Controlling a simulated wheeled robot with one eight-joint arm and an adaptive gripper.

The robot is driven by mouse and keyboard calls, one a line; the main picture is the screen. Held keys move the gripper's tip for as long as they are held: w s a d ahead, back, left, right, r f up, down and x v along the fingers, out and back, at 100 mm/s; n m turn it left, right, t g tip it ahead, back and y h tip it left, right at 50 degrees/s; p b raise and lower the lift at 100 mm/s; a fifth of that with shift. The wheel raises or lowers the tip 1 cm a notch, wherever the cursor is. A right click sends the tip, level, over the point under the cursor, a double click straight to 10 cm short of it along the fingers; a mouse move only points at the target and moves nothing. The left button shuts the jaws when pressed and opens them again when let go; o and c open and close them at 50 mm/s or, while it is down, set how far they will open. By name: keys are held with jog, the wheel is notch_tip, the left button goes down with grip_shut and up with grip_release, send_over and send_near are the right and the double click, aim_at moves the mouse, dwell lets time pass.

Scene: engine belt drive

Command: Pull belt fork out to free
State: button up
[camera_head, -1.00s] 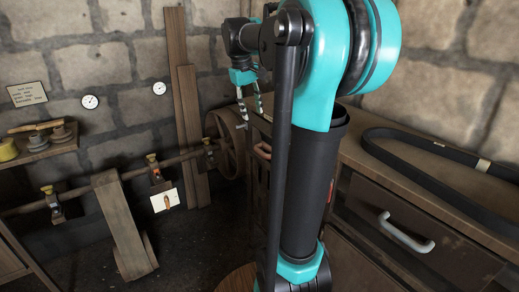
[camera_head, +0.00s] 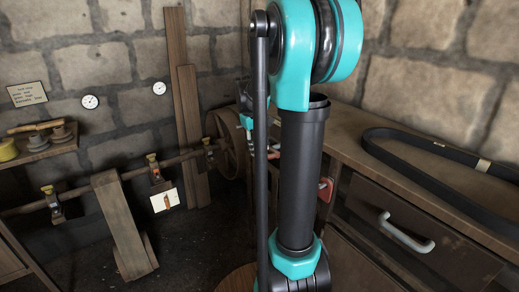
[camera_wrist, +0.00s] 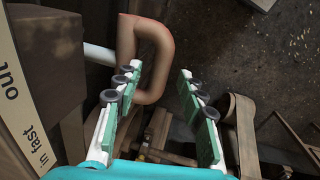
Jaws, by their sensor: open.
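In the wrist view a brown, rounded loop handle (camera_wrist: 163,55) sits on a pale rod (camera_wrist: 98,53) that comes out of a dark block at left. I take it for the belt fork's handle. My gripper (camera_wrist: 160,70) is open, with its two green-and-white fingers apart. The left finger overlaps the handle's left side, and the handle's right side shows in the gap between the fingers. I cannot tell whether they touch. In the head view my gripper is mostly hidden behind my arm.
A label (camera_wrist: 22,105) reading "out" and "in fast" is at the wrist view's left edge. In the head view a wooden bench with a drawer handle (camera_head: 406,235) and a black belt (camera_head: 450,160) stands right. A shaft with a wooden pulley (camera_head: 227,145) runs left.

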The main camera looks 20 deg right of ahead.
jog(key=shift+d+f, duration=0.1)
jog(key=shift+f, duration=0.35)
grip_shut()
